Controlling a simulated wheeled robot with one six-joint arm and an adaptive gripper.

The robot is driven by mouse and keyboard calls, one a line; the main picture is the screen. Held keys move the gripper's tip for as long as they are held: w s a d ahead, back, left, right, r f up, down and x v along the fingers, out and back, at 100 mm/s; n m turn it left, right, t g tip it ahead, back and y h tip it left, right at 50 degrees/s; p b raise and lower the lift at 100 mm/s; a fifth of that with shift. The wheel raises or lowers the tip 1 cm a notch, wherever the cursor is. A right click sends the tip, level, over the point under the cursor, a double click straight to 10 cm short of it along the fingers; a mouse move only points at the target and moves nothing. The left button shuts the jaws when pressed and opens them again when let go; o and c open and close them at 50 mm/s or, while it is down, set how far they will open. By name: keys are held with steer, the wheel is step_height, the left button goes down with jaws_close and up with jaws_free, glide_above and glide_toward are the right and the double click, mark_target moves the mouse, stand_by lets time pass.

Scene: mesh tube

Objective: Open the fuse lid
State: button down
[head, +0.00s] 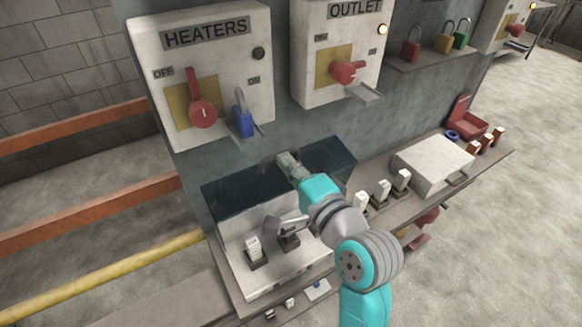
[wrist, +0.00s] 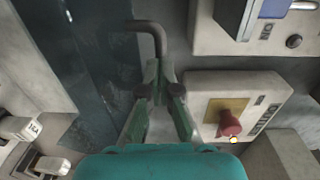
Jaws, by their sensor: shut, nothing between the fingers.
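The fuse lid (head: 240,190) is a dark, see-through panel standing raised at the back of the white fuse box (head: 268,283), against the grey cabinet. The box's top is uncovered, with a white fuse (head: 253,248) and a grey clip (head: 288,238) showing. In the wrist view the lid (wrist: 85,50) fills the left, and its dark bent handle (wrist: 150,30) lies just beyond my fingertips. My gripper (head: 284,160) is at the lid's upper middle; its fingers (wrist: 159,68) are shut and empty. I cannot tell whether they touch the handle.
The HEATERS switch box (head: 205,75) with a blue padlock (head: 242,122) and the OUTLET box (head: 335,55) hang above the lid. To the right are loose fuses (head: 382,190), a closed white box (head: 433,163) and a red container (head: 468,117) on the shelf.

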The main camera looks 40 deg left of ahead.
steer(key=shift+h, duration=0.5)
steer(key=shift+w+a+r, duration=0.25)
steer(key=shift+w+a, duration=0.05)
steer(key=shift+a, duration=0.4)
steer(key=shift+w+a+r, duration=0.3)
steer(key=shift+a, duration=0.35)
steer(key=shift+w+a+r, duration=0.25)
steer(key=shift+w+a, duration=0.05)
steer(key=shift+a, duration=0.4)
